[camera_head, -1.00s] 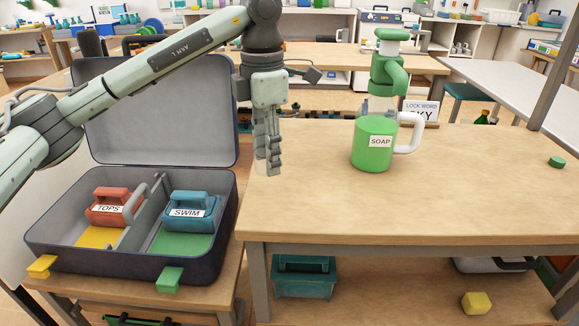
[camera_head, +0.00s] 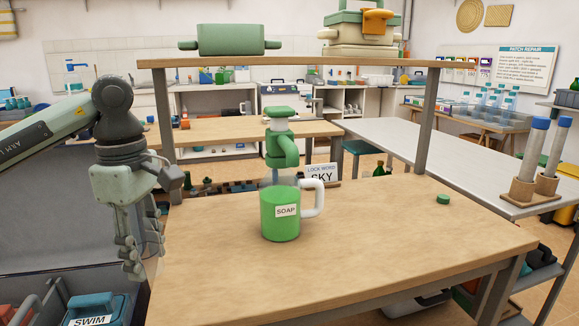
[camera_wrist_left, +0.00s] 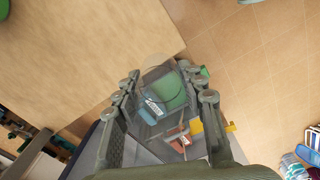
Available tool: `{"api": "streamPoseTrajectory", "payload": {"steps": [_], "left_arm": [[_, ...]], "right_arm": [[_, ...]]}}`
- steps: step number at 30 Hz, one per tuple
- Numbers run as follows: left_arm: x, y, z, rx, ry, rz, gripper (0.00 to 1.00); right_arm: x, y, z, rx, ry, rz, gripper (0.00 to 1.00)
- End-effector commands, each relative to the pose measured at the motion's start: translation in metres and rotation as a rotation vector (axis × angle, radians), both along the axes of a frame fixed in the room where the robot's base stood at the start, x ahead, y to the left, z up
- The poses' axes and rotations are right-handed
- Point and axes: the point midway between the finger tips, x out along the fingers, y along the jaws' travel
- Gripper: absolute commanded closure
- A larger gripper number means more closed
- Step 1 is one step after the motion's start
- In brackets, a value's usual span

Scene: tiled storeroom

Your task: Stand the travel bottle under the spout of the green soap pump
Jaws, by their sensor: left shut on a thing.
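My right gripper is not in view.
A small green cap (camera_head: 443,199) lies on the wooden table (camera_head: 370,235), right of the pump. A LOCK WORD sign (camera_head: 322,174) stands behind. A shelf (camera_head: 290,62) spans above the table's back. An open suitcase (camera_head: 40,240) is at left. The table's front is clear.

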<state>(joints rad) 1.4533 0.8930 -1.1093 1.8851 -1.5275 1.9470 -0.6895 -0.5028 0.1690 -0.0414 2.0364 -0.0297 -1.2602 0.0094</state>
Motion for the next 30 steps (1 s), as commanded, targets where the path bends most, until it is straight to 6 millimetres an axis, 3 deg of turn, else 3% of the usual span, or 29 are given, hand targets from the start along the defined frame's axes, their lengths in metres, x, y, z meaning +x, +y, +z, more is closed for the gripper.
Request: {"api": "streamPoseTrajectory", "payload": {"steps": [9, 15, 21, 30], "left_arm": [[-0.002, -0.026, -0.026, 0.001, 0.003, -0.859, 0.86], [-0.004, -0.037, -0.038, 0.001, 0.003, -1.264, 0.86], [-0.005, -0.042, -0.042, 0.003, 0.003, -1.450, 0.86], [-0.006, -0.043, -0.044, -0.002, 0.004, -1.472, 0.86]], "right_arm": [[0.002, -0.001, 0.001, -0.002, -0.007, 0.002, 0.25], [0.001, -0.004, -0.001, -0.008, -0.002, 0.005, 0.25], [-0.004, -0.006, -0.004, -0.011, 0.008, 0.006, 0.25], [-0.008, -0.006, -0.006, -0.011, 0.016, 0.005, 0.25]]}}
